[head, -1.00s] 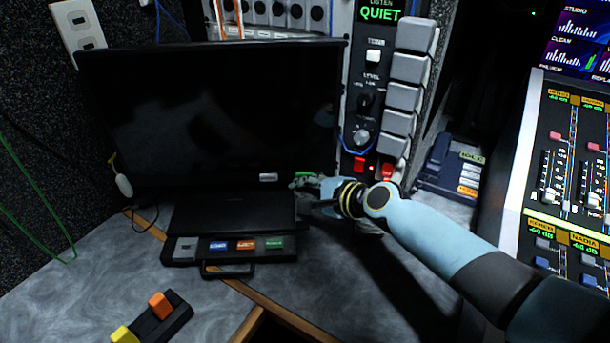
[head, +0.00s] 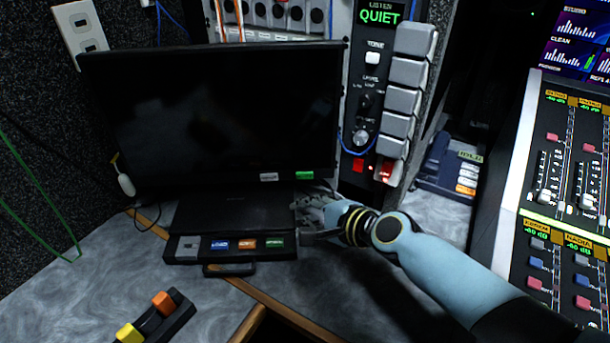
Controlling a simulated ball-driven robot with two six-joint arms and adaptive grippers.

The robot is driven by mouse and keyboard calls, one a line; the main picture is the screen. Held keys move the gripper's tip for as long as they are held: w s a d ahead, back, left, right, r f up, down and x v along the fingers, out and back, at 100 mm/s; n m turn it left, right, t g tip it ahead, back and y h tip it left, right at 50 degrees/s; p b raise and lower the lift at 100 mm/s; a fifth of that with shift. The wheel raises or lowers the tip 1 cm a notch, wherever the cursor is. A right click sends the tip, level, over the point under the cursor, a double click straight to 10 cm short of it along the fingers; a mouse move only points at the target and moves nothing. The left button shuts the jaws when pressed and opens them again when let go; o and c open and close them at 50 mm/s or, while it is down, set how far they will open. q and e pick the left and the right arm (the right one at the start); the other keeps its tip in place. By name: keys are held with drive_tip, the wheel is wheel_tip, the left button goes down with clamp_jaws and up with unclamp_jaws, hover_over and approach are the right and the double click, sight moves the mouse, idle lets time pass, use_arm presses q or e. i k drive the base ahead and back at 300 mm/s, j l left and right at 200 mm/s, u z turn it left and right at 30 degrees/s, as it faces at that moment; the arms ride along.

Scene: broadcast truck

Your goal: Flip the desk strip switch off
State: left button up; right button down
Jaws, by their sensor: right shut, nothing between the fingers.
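I cannot tell for certain which control is the desk strip switch. A low black block (head: 152,327) with an orange rocker (head: 162,303) and a yellow rocker (head: 129,334) lies on the desk at the lower left. My right gripper (head: 304,213) is shut and empty, just below the monitor's lower right corner. It is left of and below the red switches, apart from them. My left gripper is out of view.
The black monitor (head: 215,115) stands behind a black button unit (head: 230,247) with coloured labels. Grey keys (head: 405,85) line the panel's right side. A mixing console (head: 560,200) stands at right. The grey desk (head: 110,265) is clear at the left.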

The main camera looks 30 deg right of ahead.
sight(388, 164)
drive_tip(key=k+j, duration=0.3)
drive_tip(key=k, duration=0.15)
drive_tip(key=k+j, duration=0.65)
drive_tip(key=k, duration=0.25)
